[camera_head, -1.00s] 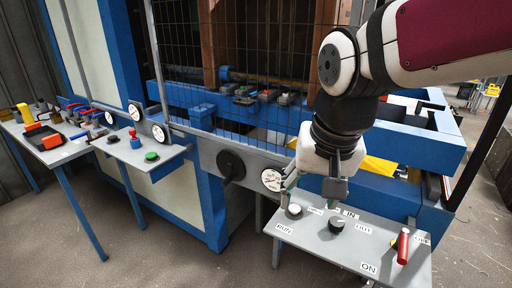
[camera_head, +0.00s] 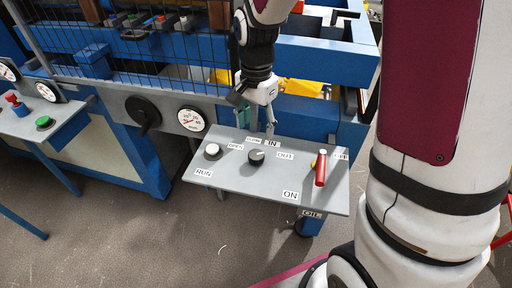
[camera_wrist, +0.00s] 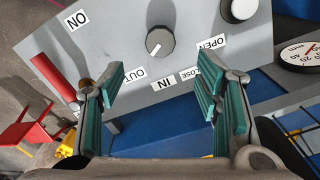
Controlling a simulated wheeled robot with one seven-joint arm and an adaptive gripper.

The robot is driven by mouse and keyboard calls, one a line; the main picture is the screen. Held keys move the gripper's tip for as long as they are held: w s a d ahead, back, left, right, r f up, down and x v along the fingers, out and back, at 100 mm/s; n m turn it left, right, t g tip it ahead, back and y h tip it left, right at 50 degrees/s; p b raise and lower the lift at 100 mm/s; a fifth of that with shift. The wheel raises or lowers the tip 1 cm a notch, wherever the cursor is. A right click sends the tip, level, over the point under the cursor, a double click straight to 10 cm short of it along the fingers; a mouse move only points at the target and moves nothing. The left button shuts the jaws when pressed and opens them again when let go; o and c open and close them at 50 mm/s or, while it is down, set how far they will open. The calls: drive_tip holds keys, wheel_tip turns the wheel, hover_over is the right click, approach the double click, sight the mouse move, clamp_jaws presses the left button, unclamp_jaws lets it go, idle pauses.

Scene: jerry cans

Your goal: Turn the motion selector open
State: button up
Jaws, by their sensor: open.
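The motion selector is a round black knob (camera_head: 256,157) with a white pointer line, on a grey slanted panel (camera_head: 225,172). Labels OPEN, CLOSE, IN and OUT stand around its far side. The pointer is turned toward the OUT label (camera_wrist: 133,78). In the wrist view the knob (camera_wrist: 160,40) lies ahead of and between my fingertips, not touched. My gripper (camera_head: 262,126) is at the far edge of the panel, behind the knob. In the wrist view my gripper (camera_wrist: 160,75) is open, its green-padded fingers wide apart and empty.
A white RUN button (camera_head: 212,151) is left of the knob. A red lever (camera_head: 321,169) stands on the right, by ON and OFF labels. A dial gauge (camera_head: 191,119) and a black crank (camera_head: 143,114) are on the machine behind. A wire mesh guard (camera_head: 150,60) rises beyond.

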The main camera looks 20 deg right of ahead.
sight(256, 155)
wheel_tip(256, 155, down, 11)
drive_tip(key=shift+a+r, duration=0.1)
idle(0.4)
drive_tip(key=c, duration=1.2)
